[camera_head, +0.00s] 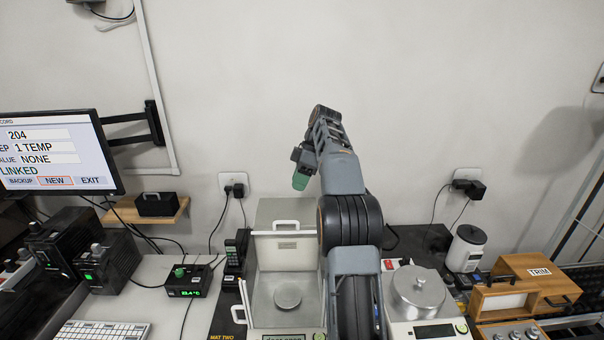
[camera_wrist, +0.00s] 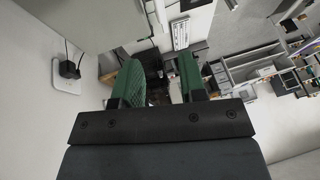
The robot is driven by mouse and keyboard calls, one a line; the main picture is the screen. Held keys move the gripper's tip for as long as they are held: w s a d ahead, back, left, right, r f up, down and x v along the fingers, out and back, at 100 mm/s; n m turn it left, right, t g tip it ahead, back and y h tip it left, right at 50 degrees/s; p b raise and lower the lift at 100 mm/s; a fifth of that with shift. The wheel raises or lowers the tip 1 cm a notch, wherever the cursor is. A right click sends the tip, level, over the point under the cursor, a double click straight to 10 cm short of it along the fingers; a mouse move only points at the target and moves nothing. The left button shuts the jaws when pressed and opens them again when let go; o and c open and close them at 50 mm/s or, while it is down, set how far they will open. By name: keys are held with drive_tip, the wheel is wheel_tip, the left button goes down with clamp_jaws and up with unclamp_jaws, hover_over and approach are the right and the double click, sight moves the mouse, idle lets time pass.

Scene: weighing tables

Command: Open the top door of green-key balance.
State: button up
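The balance with a tall draft shield (camera_head: 248,280) stands at the lower middle of the head view, with a round pan (camera_head: 288,298) inside. A greenish key (camera_head: 319,336) shows at its cut-off front edge. A pale panel with a white handle (camera_head: 286,221) rises at the back of the shield, and the chamber looks uncovered from above; I cannot tell clear glass from open space. Another white handle (camera_head: 238,314) is at its left side. My gripper (camera_head: 300,181) appears above and behind the shield, apart from the handles. In the wrist view its green fingers (camera_wrist: 159,68) are spread and empty.
A second balance (camera_head: 418,295) with a domed metal cover stands to the right of my arm. A small black box (camera_head: 187,281) with a green display is left of the shield. A wooden TRIM box (camera_head: 533,276) is at right. The wall is close behind.

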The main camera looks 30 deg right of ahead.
drive_tip(key=shift+v, duration=0.9)
drive_tip(key=f+m, duration=0.2)
drive_tip(key=m, duration=0.1)
drive_tip(key=s+f+m+h, duration=0.1)
drive_tip(key=f+m, duration=0.2)
drive_tip(key=m, duration=0.1)
drive_tip(key=a+f+m+h, duration=0.1)
drive_tip(key=f+m, duration=0.1)
drive_tip(key=m, duration=0.1)
drive_tip(key=shift+s+a+f+t, duration=0.1)
drive_tip(key=shift+s+f+t, duration=0.05)
drive_tip(key=shift+f+t, duration=0.25)
drive_tip(key=s+a+f+m+t+h, duration=0.1)
drive_tip(key=s+a, duration=0.8)
drive_tip(key=s, duration=0.2)
drive_tip(key=s+a+f+m+t+h, duration=0.1)
drive_tip(key=s+a+t+h, duration=0.1)
drive_tip(key=s+a, duration=0.7)
drive_tip(key=shift+s+t, duration=0.3)
drive_tip(key=shift+s, duration=1.15)
